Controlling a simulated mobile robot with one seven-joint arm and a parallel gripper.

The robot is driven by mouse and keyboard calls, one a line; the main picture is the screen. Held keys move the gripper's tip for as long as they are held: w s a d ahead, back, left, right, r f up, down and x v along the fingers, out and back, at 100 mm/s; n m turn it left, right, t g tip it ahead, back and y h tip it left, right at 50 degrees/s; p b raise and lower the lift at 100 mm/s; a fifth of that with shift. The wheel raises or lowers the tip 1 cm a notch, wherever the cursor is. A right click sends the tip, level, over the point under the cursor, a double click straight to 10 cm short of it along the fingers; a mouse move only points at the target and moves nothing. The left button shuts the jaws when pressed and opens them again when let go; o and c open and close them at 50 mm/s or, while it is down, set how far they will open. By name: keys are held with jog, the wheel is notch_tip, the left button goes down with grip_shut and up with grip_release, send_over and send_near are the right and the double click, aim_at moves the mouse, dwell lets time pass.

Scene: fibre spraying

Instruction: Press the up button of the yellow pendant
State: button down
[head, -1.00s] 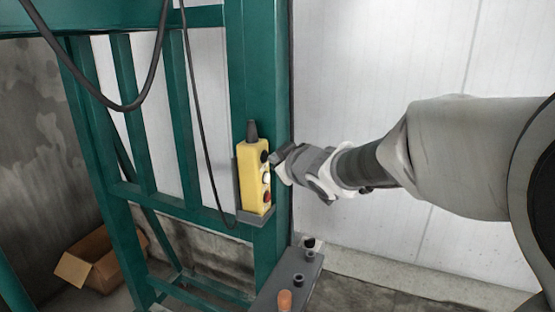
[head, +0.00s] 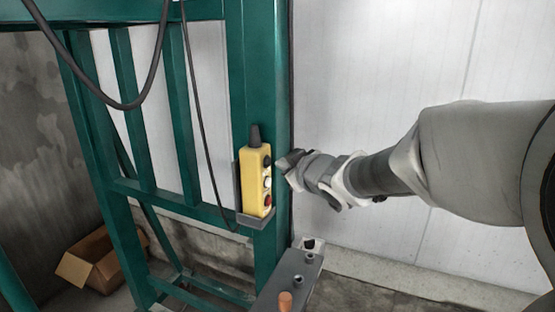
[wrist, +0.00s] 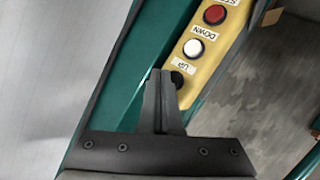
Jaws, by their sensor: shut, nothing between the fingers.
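The yellow pendant (head: 256,182) hangs upright in a grey holder on a green post in the head view. It carries a black button at the top, a white one in the middle and a red one below. In the wrist view the pendant (wrist: 212,50) shows upside down, and the black button (wrist: 178,79) is labelled UP, the white one DOWN. My gripper (head: 279,163) is shut and empty, just right of the black button with a small gap in the head view. In the wrist view my fingertips (wrist: 160,75) lie beside the UP button and partly cover its edge; contact cannot be told.
The green steel frame (head: 262,70) stands behind the pendant, with dark cables (head: 200,110) hanging to its left. A grey ledge (head: 288,280) with pegs is below right. An open cardboard box (head: 95,262) lies on the floor at left. White wall panels fill the right.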

jog(key=shift+s+d+p, duration=0.3)
jog(key=shift+d+p, duration=0.15)
jog(key=shift+d, duration=0.35)
jog(key=shift+s+d+p, duration=0.35)
jog(key=shift+d+p, duration=0.1)
jog(key=shift+d, duration=0.3)
jog(key=shift+s+d+p, duration=0.3)
jog(key=shift+d+p, duration=0.15)
jog(key=shift+d, duration=0.35)
